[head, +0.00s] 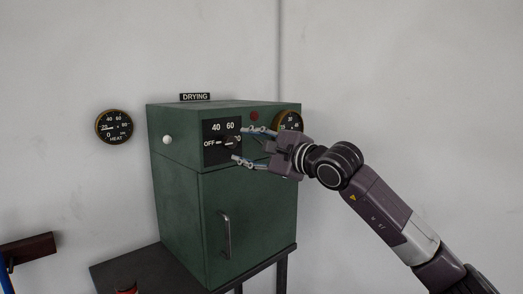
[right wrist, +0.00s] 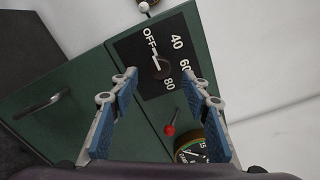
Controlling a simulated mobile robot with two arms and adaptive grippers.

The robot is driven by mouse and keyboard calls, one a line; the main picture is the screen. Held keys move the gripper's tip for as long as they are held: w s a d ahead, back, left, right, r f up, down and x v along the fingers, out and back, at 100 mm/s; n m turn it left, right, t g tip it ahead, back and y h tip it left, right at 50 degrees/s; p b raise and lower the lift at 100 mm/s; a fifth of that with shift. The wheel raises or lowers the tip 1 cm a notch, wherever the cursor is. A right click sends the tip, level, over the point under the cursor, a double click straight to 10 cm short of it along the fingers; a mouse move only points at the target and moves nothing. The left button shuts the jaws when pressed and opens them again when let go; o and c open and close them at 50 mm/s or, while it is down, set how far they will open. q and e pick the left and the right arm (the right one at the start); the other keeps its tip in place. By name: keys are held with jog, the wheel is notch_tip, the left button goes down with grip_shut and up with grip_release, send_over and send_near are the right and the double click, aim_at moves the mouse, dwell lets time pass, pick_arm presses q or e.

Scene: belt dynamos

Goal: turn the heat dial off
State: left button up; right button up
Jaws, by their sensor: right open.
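The heat dial (right wrist: 161,67) is a dark round knob on a black plate (right wrist: 127,52) marked OFF, 40, 60 and 80. Its white pointer line points toward OFF in the right wrist view. The plate (head: 210,155) is on the front of a green drying cabinet (head: 175,195) in the head view, where my gripper partly covers the knob. My right gripper (head: 240,145) is open, its blue-padded fingers apart in front of the knob. In the right wrist view the knob shows beyond and between the fingertips (right wrist: 165,85), with nothing held. My left gripper is not in view.
A round HEAT gauge (head: 114,127) hangs on the wall at left. Another gauge (head: 290,121) and a red-tipped part (right wrist: 170,130) are right of the dial plate. A white knob (head: 168,140) is at the cabinet's left. The door handle (head: 227,235) sticks out below.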

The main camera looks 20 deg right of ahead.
jog(key=v, duration=0.6)
jog(key=shift+s, duration=0.25)
jog(key=shift+a, duration=0.1)
